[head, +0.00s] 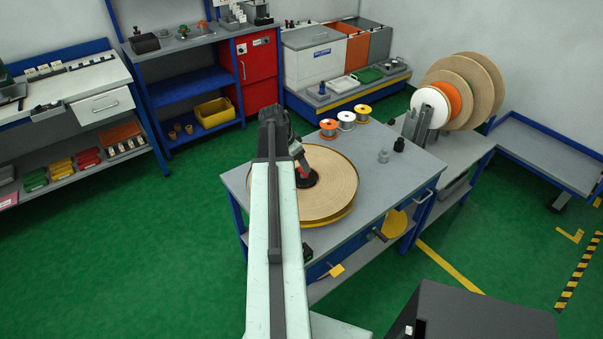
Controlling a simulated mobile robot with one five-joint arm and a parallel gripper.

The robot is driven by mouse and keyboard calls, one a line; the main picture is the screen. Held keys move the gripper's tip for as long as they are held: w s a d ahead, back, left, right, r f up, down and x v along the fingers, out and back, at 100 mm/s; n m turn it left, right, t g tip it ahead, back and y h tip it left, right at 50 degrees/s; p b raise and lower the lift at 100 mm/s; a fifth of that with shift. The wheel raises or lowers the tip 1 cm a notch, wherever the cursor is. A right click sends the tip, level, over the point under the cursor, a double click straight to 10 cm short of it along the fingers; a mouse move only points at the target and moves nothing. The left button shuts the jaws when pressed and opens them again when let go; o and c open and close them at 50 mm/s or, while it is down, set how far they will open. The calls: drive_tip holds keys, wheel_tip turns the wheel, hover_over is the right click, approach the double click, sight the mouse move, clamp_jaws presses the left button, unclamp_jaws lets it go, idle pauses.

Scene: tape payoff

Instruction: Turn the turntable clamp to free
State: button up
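The turntable (340,196) on the grey bench carries a wide tan reel, with a yellow edge showing below it. The dark round clamp (311,181) sits at the reel's centre, partly hidden by my arm. My gripper (304,172) reaches down over the hub from the left, close to the clamp; I cannot tell whether it touches it. A small red part shows beside the gripper. The fingers are too small and dark to show whether they are open or shut. The clamp's setting cannot be read from here.
Three small spools (346,121) stand at the bench's back edge. A grey knobbed piece (383,156) and a black one (398,145) stand to the right. Large reels (470,90) fill a rack at the back right.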

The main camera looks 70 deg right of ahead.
sight(302, 171)
drive_tip(key=b+x, duration=0.3)
drive_tip(key=x, duration=0.2)
drive_tip(key=shift+w+f+b, duration=0.1)
drive_tip(key=shift+f+b, duration=0.1)
drive_tip(key=shift+b, duration=0.1)
drive_tip(key=shift+r, duration=0.1)
drive_tip(key=c, duration=1.4)
